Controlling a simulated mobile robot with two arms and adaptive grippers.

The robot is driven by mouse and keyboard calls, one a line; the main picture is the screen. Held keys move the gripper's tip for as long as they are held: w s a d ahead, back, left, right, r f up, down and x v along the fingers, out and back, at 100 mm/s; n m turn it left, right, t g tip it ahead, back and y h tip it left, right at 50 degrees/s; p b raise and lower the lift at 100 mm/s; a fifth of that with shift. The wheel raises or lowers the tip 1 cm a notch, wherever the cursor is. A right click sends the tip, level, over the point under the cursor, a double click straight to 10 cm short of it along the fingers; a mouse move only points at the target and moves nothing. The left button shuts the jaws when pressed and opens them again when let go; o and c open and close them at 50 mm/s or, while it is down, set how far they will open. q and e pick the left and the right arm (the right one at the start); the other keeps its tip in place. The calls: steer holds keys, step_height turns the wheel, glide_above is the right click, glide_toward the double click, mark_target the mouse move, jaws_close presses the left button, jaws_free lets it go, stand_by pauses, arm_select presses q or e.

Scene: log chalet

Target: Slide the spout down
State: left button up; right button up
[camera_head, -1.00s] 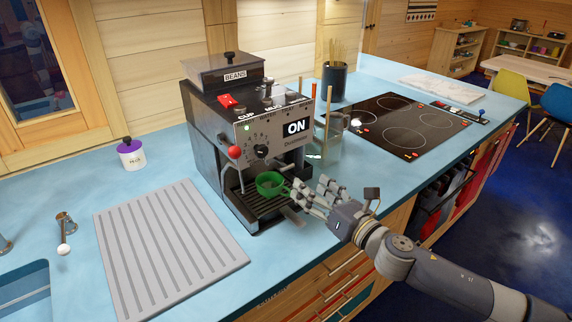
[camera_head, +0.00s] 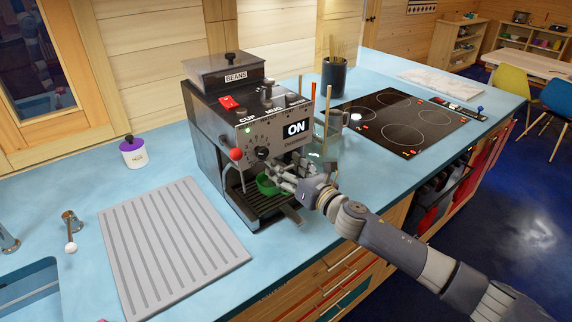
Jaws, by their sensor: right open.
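The coffee machine (camera_head: 216,132) stands on the blue counter, with an ON display and a BEANS hopper on top. A lever with a red ball (camera_head: 236,154) hangs at its front left. A green cup (camera_head: 265,185) sits on the drip tray below the front panel. My right gripper (camera_head: 281,176) is open, its fingers in front of the machine just above and right of the cup. The fingers cover the middle of the machine's front, so the spout cannot be made out and contact cannot be told. My left gripper is not in view.
A grey ridged drainboard (camera_head: 172,246) lies left of the machine, with a purple-lidded jar (camera_head: 133,152) behind it. A dark utensil holder (camera_head: 334,77) and a black hob (camera_head: 402,120) are to the right. A clear container stands close beside the machine's right side.

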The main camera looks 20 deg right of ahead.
jaws_close()
step_height(320, 180, down, 5)
steer(key=b, duration=0.4)
steer(key=shift+w+f, duration=0.1)
steer(key=shift+w, duration=0.05)
steer(key=shift+a+f, duration=0.1)
steer(key=shift+f, duration=0.1)
jaws_free()
